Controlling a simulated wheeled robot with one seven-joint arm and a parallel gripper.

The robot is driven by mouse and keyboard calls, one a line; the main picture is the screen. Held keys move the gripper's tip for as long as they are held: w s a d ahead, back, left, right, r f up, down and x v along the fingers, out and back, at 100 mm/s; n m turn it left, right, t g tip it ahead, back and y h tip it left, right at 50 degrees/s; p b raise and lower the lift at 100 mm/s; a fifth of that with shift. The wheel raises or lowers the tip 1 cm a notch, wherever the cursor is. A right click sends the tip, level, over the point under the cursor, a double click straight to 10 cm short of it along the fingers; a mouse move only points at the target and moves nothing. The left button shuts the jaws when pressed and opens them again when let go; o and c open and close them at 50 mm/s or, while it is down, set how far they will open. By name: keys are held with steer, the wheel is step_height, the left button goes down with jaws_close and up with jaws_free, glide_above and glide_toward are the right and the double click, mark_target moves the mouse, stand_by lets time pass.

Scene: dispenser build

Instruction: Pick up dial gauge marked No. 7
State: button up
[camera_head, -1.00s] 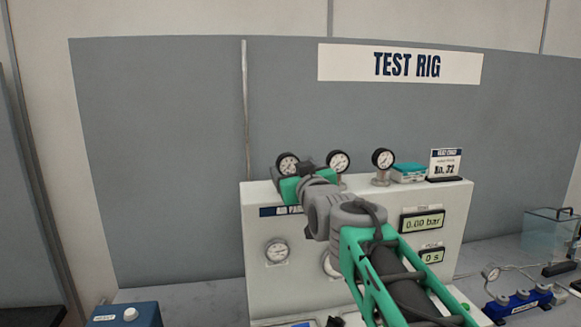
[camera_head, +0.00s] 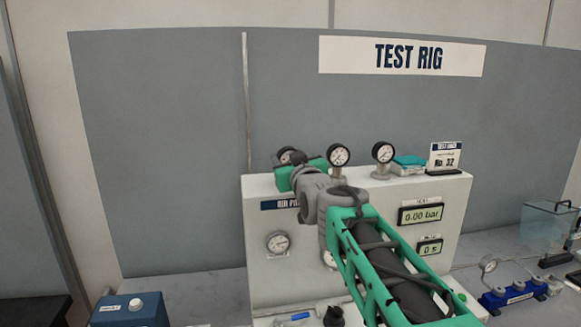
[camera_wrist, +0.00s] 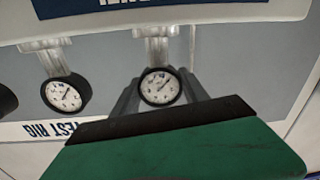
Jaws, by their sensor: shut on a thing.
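Three round dial gauges with black rims and white faces stand on top of the test rig. The left gauge (camera_head: 285,155) is mostly hidden behind my gripper (camera_head: 291,160) in the head view. In the wrist view this gauge (camera_wrist: 160,88) sits between the two grey fingers of my gripper (camera_wrist: 161,92), which is shut on it. Its clear stem still appears to be at the rig top. The middle gauge (camera_head: 338,156) and the right gauge (camera_head: 383,154) stand upright and apart from my gripper. No number marking on any gauge is readable.
The white test rig box (camera_head: 369,233) has displays and lower gauges on its front. A teal-topped box (camera_head: 409,166) and a sign card (camera_head: 445,157) stand at its top right. A blue box (camera_head: 128,311) is at lower left, a blue manifold (camera_head: 514,297) at lower right.

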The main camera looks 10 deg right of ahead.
steer(key=c, duration=0.6)
steer(key=shift+c, duration=0.2)
